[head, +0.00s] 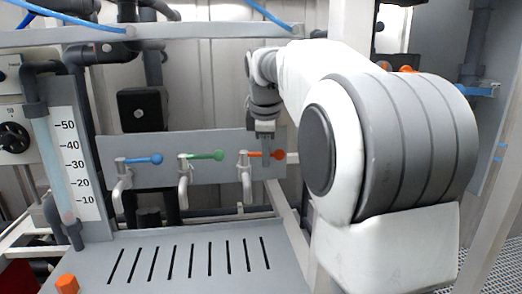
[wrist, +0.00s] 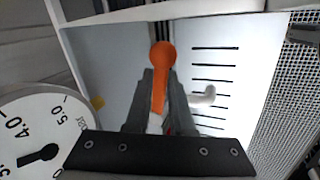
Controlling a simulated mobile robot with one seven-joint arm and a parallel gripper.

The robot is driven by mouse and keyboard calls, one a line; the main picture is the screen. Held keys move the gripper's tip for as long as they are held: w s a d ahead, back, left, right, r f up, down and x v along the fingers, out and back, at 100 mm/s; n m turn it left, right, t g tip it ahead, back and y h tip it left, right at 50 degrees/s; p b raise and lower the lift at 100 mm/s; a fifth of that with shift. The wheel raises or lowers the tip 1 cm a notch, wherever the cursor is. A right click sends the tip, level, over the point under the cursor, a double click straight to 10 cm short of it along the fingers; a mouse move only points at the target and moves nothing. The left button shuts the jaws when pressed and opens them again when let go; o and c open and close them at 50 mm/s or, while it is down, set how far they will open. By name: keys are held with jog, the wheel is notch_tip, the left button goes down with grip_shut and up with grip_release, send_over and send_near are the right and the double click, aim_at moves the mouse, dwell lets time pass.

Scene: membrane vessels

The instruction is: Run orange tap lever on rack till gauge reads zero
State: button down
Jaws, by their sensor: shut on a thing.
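The orange tap lever (head: 268,154) is the rightmost of three levers on the grey rack panel (head: 221,173) in the head view. It lies sideways, its ball end pointing right, above a white spout (head: 246,180). My gripper (head: 266,150) reaches down to it from above. In the wrist view the orange lever (wrist: 160,85) lies between the two dark fingers of my gripper (wrist: 160,100), which are shut on it, with the ball showing beyond them. The gauge tube (head: 56,165) at the left has a scale marked 10 to 50; its liquid level is hard to make out.
A blue lever (head: 144,160) and a green lever (head: 205,155) sit left of the orange one. A slotted grey tray (head: 190,262) lies below the spouts. An orange cap (head: 67,284) stands at its front left. A round dial (wrist: 38,140) shows in the wrist view.

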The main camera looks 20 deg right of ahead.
jog(key=s+a+m+g+h+p, duration=0.1)
jog(key=m, duration=0.3)
jog(key=s+a+m+g+h+p, duration=0.1)
jog(key=a+m+p, duration=0.1)
jog(key=m, duration=0.2)
jog(key=s+a+m+g+p, duration=0.1)
jog(key=m+p, duration=0.1)
jog(key=m, duration=0.2)
jog(key=shift+a+g+h, duration=0.15)
jog(key=shift+g+h, duration=0.15)
jog(key=shift+h, duration=0.1)
jog(key=c, duration=0.8)
grip_release()
jog(key=shift+f, duration=0.25)
